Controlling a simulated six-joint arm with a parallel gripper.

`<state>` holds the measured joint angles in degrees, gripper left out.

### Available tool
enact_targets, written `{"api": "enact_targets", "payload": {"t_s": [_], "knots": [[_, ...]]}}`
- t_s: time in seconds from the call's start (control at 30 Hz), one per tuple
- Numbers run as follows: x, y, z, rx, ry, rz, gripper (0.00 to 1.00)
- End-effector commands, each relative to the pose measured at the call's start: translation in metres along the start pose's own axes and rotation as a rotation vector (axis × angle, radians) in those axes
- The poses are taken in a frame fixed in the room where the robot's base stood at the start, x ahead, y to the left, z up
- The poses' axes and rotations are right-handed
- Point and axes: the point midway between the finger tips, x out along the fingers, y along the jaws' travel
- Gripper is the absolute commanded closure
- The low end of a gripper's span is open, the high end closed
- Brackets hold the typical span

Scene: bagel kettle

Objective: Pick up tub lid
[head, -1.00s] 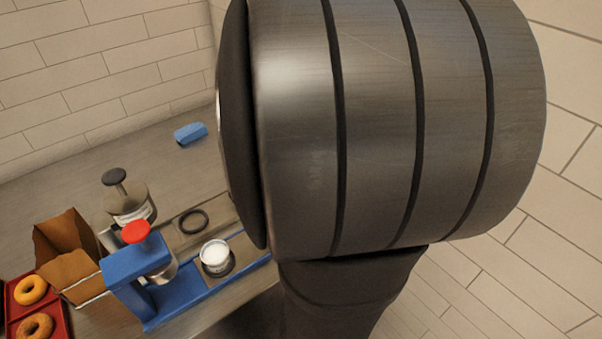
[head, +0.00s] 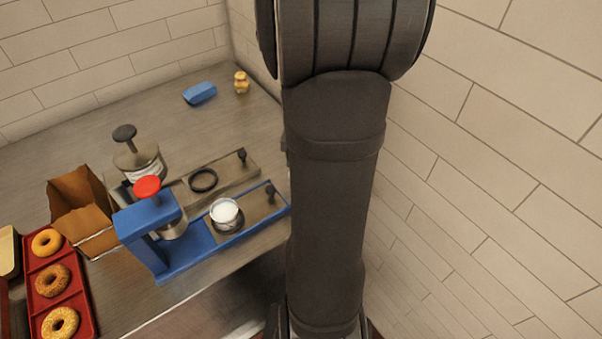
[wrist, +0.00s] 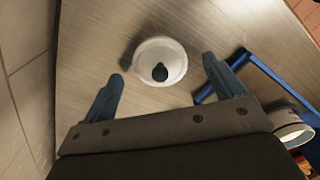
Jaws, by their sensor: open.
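My gripper (wrist: 162,68) is open, with one blue-grey finger to each side of the lid. The fingers are apart from it and hold nothing. In the head view my arm blocks the right side, and neither the lid nor my gripper can be made out. A white-topped cup or tub (head: 225,212) sits on the blue press's base.
A blue press (head: 147,225) with a red knob and a grey press (head: 135,155) stand on the counter. A brown paper bag (head: 80,205), a red bagel tray (head: 62,278), a blue block (head: 200,92) and a small yellowish item (head: 241,83) are also there. Walls border the counter.

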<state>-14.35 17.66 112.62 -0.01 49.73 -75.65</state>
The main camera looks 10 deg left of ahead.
Motion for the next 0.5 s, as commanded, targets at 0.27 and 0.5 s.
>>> {"api": "enact_targets", "payload": {"t_s": [0.27, 0.5], "knots": [[0.0101, 0.0000, -0.0002, 0.000, 0.000, 0.001, 0.13], [0.0099, 0.0000, -0.0002, 0.000, 0.000, 0.001, 0.44]]}}
